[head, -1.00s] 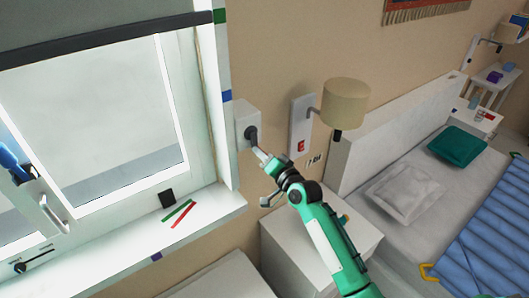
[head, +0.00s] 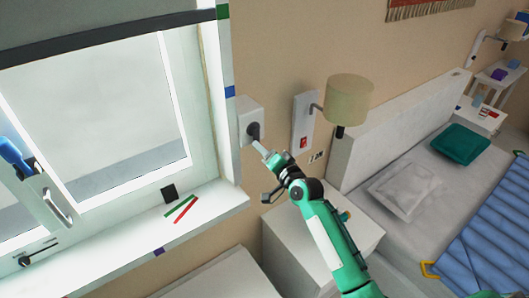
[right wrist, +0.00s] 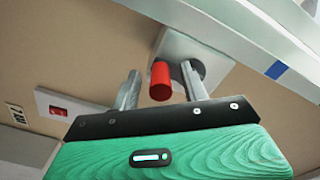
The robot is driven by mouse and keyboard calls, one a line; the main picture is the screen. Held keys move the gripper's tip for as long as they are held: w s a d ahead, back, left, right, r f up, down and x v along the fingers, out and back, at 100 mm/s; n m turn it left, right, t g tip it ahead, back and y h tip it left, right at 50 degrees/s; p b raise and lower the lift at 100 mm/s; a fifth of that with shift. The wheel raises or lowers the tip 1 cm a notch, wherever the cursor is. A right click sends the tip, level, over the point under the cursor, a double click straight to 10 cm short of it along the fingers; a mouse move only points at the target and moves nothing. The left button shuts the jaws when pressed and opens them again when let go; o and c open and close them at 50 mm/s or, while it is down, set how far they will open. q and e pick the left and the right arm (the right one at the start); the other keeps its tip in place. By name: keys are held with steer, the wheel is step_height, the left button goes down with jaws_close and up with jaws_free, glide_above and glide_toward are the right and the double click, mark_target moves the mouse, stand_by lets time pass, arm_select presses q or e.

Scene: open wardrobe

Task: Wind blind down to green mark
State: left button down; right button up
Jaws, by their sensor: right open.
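The grey blind (head: 100,22) hangs at the top of the window, with a dark bar along its lower edge. The bar's right end is about level with the green mark (head: 222,12) on the window frame. A white winder box (head: 249,107) with a dark round hub (head: 253,130) is on the wall right of the window. My right gripper (head: 259,148) is at the hub. In the right wrist view, the red crank knob (right wrist: 160,82) lies between the open fingers (right wrist: 159,72), with gaps at both sides. My left gripper is out of view.
A blue mark (head: 229,92) is lower on the frame, and a purple mark (head: 159,252) is on the sill edge. A wall lamp (head: 348,100) and red switch (head: 304,142) are right of the winder. A white bedside cabinet (head: 325,235) stands below my arm.

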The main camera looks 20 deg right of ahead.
steer(key=shift+s, duration=0.1)
steer(key=shift+s+d+f, duration=0.1)
steer(key=shift+s+d, duration=0.05)
steer(key=shift+s, duration=0.05)
steer(key=b+v, duration=0.5)
steer(key=v, duration=0.8)
steer(key=shift+s, duration=0.1)
